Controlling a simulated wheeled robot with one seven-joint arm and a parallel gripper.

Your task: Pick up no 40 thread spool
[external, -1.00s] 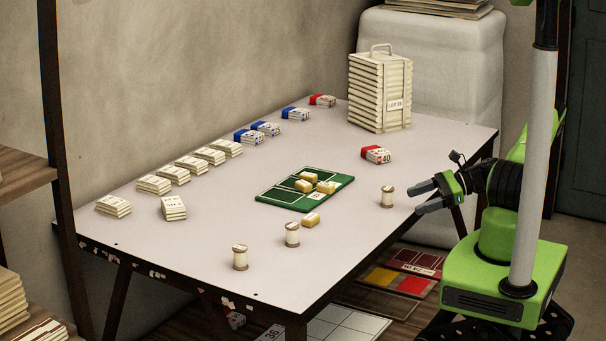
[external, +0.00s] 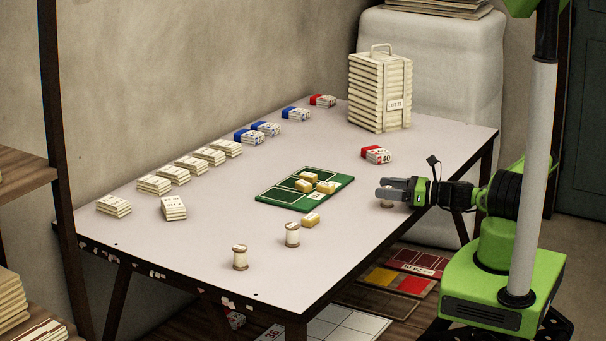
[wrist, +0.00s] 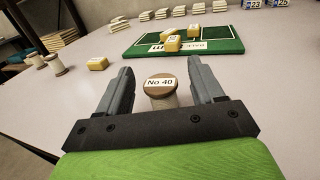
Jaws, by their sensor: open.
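The thread spool labelled "No 40" (wrist: 160,84) has a brown top and a pale body. In the wrist view it stands upright between the two open fingers of my gripper (wrist: 162,88). Gaps show between the spool and both fingers. In the external view my gripper (external: 392,188) is over the right edge of the table and hides most of this spool; only its lower part (external: 387,204) shows beneath the fingers.
Two other spools stand near the table's front edge, one (external: 292,235) right of the other (external: 240,258). A green board (external: 275,200) with yellow blocks lies mid-table. A red-banded stack (external: 376,155) lies behind my gripper. The table between them is clear.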

